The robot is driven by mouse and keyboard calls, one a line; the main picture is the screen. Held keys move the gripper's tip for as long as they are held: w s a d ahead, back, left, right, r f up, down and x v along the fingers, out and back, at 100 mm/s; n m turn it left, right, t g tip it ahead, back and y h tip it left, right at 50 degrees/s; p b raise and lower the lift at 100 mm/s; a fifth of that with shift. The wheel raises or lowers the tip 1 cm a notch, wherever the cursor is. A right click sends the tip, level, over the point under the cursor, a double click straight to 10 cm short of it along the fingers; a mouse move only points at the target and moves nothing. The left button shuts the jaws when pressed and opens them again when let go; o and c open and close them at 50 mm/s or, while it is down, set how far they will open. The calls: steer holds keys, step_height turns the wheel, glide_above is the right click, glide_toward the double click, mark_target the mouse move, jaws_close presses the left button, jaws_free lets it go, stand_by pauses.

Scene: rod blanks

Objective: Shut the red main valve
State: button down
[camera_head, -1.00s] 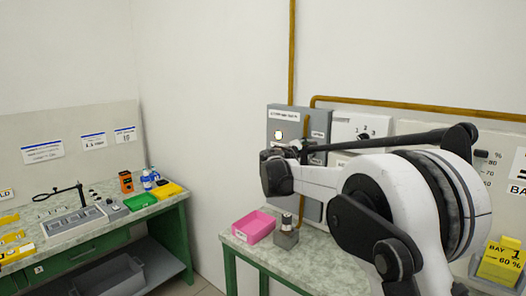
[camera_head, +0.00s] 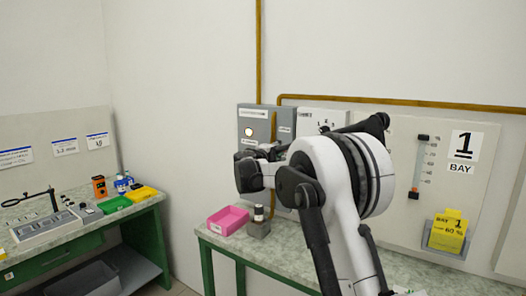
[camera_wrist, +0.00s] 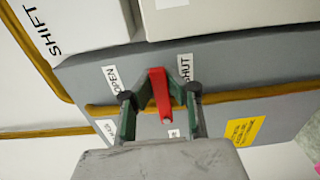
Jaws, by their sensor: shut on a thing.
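The red valve lever (camera_wrist: 161,95) shows in the wrist view on a grey panel, between an OPEN label (camera_wrist: 112,78) on the left and a SHUT label (camera_wrist: 185,67) on the right. It stands across a brown pipe (camera_wrist: 245,97). My gripper (camera_wrist: 159,98) has one finger on each side of the lever and is shut on it. In the head view the grey panel (camera_head: 246,148) hangs on the wall, and my arm hides the lever and my fingertips.
A green bench (camera_head: 148,235) stands at left.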

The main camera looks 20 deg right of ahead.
steer(key=shift+f, duration=0.1)
stand_by(0.4)
steer(key=c, duration=1.7)
jaws_free()
steer(key=v, duration=1.2)
steer(key=shift+s, duration=0.1)
